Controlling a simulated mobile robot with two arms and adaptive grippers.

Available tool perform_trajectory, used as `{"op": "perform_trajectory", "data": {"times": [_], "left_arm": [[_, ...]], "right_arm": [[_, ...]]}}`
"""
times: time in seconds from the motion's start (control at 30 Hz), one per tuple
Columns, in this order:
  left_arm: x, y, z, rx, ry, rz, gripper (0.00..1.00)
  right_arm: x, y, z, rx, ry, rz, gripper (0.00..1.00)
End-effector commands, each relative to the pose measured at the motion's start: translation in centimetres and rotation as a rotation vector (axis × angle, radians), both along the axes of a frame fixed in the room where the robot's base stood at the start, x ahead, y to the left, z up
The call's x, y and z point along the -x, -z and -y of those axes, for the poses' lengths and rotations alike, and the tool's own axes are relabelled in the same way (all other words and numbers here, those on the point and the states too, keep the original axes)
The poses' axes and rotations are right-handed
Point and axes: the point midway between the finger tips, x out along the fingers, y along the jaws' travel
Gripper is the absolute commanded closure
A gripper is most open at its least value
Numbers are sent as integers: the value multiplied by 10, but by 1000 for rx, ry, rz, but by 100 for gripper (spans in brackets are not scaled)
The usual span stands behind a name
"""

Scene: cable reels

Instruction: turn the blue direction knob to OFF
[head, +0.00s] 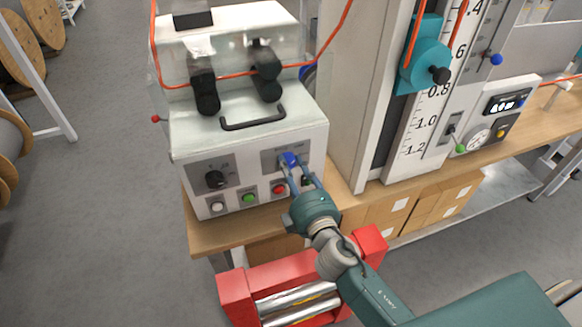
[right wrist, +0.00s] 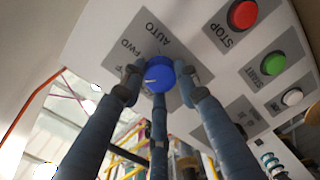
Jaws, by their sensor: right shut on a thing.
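The blue direction knob (head: 289,159) is on the right of the white machine's front panel, on a grey label plate. In the right wrist view the knob (right wrist: 158,74) carries a white mark on its left side. The plate there reads AUTO and FWD; a further label is mostly hidden by a finger, so I cannot tell which position the mark points to. My right gripper (head: 296,174) has its fingers around the knob, shut on it; the fingers also show in the right wrist view (right wrist: 160,88). My left gripper is not in view.
Red (head: 279,189), green (head: 249,197) and white (head: 217,206) buttons sit just below. A black knob (head: 215,179) is on the panel's left. A black handle (head: 253,119) is above. A tall scale (head: 424,118) stands right. A red roller frame (head: 237,297) is below the bench.

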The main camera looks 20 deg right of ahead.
Motion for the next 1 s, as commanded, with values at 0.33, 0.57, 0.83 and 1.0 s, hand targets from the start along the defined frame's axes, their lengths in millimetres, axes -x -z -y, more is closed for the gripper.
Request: {"op": "perform_trajectory", "data": {"times": [0.33, 0.57, 0.83, 1.0], "left_arm": [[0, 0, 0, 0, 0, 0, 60], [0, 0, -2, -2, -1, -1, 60], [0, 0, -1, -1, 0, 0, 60], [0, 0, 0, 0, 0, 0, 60]], "right_arm": [[1, 3, 1, -1, 2, -5, 50], [5, 2, 1, -2, 2, -5, 50], [54, 1, 3, -4, 4, -9, 50], [88, 0, 4, -7, 5, -9, 50]]}}
